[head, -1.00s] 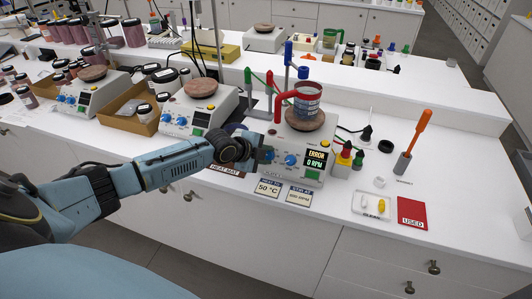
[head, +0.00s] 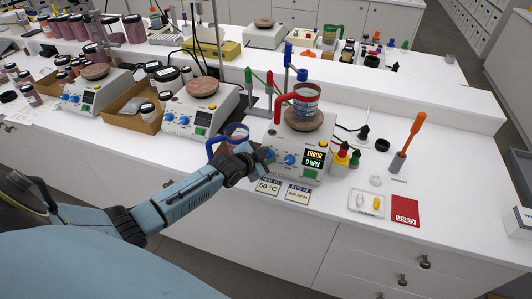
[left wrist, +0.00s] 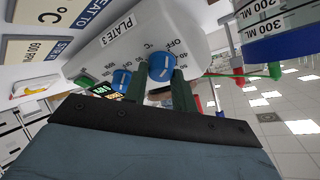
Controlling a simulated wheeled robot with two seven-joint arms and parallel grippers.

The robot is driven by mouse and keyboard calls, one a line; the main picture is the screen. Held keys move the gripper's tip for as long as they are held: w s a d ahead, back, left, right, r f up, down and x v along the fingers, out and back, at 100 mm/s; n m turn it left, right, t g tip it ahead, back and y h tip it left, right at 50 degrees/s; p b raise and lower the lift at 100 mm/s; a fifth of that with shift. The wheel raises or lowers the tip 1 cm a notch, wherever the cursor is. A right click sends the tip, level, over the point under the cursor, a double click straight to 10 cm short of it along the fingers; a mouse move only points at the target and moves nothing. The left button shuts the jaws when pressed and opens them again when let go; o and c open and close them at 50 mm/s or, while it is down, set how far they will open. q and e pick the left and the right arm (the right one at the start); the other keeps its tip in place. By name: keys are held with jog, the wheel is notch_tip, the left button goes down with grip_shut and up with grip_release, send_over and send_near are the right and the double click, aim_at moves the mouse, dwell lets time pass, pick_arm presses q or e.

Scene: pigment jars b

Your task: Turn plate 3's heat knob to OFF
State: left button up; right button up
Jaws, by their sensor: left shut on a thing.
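Plate 3 (head: 282,172) is a white hot plate with two blue knobs and a display reading ERROR and 0 RPM. Its name shows in the left wrist view (left wrist: 117,32). The heat knob (left wrist: 161,67), with OFF and °C marks around it, sits between my left gripper's fingers (left wrist: 158,84). My left gripper (head: 262,156) is shut on this knob at the plate's front left. The other blue knob (head: 290,160) is free, just right of it. I cannot read the heat knob's pointer clearly. My right gripper is out of view.
A red-handled beaker (head: 306,94) stands on plate 3's round top. A blue-handled beaker (head: 236,133) stands left of plate 3, close behind my left gripper. Label cards (head: 268,187) lie in front.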

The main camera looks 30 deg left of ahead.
pick_arm(q)
jog(key=shift+n, duration=0.3)
jog(key=o, duration=1)
jog(key=shift+s, duration=0.15)
jog(key=p+v, duration=0.1)
jog(key=v, duration=1.2)
